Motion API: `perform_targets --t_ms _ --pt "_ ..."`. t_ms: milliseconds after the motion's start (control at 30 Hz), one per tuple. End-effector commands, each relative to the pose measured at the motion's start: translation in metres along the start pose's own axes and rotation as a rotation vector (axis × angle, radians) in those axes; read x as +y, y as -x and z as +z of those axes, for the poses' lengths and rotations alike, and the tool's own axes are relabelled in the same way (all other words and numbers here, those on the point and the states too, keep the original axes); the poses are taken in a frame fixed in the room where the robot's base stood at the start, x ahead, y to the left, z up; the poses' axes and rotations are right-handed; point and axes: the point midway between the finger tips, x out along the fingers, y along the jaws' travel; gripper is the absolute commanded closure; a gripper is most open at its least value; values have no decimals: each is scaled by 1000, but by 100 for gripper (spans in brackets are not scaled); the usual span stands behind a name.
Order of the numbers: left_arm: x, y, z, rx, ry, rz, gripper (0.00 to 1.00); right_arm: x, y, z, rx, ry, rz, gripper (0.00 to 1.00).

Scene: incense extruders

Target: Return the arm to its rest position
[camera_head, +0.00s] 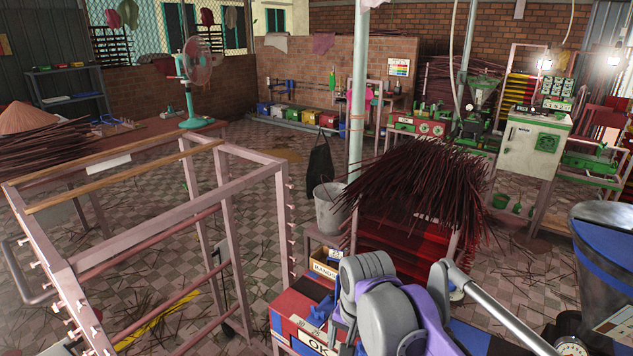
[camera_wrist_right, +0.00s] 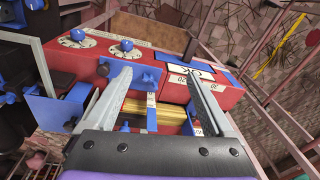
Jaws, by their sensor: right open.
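My right arm, with grey and purple links (camera_head: 390,310), reaches in from the lower right in the head view, over a red and blue machine (camera_head: 290,318) with an "OK" plate. In the right wrist view my right gripper (camera_wrist_right: 160,68) has its two grey fingers spread wide, with nothing held between them. Past the fingers is the red machine (camera_wrist_right: 64,62), with dials, blue knobs and the "OK" plate (camera_wrist_right: 194,71). A yellow bar shows between the fingers. In the head view the fingertips are hidden behind the arm. My left gripper is not in view.
A bundle of dark incense sticks (camera_head: 425,185) lies on a red rack behind the arm. A pinkish metal frame cart (camera_head: 150,235) fills the left. A dark drum (camera_head: 605,255) stands at the right.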

Motion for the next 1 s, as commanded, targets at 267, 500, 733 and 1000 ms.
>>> perform_targets --t_ms 267,500,733,1000 --pt "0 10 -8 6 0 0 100 100 -12 53 159 215 -60 12" --pt "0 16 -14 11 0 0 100 161 -44 101 295 385 -58 12" --pt "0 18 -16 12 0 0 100 179 -60 118 344 449 -46 12" --pt "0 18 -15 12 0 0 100 179 -60 118 345 452 -46 12"
